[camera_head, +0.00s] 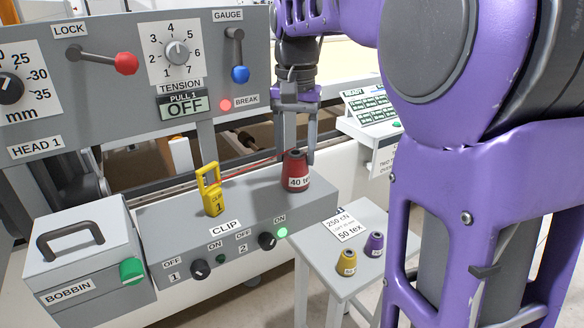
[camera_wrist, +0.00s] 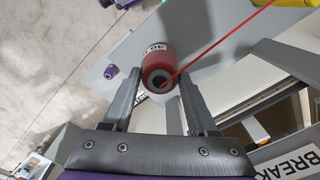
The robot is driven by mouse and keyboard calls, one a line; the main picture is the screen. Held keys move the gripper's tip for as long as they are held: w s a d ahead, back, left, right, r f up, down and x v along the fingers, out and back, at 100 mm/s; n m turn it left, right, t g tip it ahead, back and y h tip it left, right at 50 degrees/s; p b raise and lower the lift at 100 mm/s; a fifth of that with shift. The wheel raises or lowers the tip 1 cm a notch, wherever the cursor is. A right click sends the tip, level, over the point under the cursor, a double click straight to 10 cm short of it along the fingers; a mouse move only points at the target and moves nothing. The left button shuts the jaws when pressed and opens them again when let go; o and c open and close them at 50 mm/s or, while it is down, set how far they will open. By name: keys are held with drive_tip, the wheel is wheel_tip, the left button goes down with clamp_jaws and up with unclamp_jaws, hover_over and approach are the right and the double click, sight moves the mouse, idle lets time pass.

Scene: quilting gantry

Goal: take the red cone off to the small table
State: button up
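The red cone (camera_head: 295,174), labelled 40 tex, stands upright on the right end of the grey CLIP box (camera_head: 240,215). A red thread (camera_wrist: 225,38) runs from its top. My gripper (camera_head: 296,155) points down at the cone, with one finger on each side of its top. In the wrist view my gripper (camera_wrist: 160,75) is open, and the red cone (camera_wrist: 158,62) shows between and just beyond the fingertips. Whether a finger touches it I cannot tell. The small table (camera_head: 318,256) stands right of the box, with a yellow cone (camera_head: 346,262) and a purple cone (camera_head: 374,243) on it.
A yellow clip (camera_head: 211,190) stands on the box left of the red cone. A card (camera_head: 343,224) reading 250 cN, 50 tex lies at the table's back. The control panel (camera_head: 130,110) rises behind. The table's front left is bare.

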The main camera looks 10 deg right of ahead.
sight(296, 153)
clamp_jaws()
drive_tip(key=shift+r, duration=0.15)
drive_tip(key=shift+r+p, duration=2.25)
drive_tip(key=shift+r, duration=0.55)
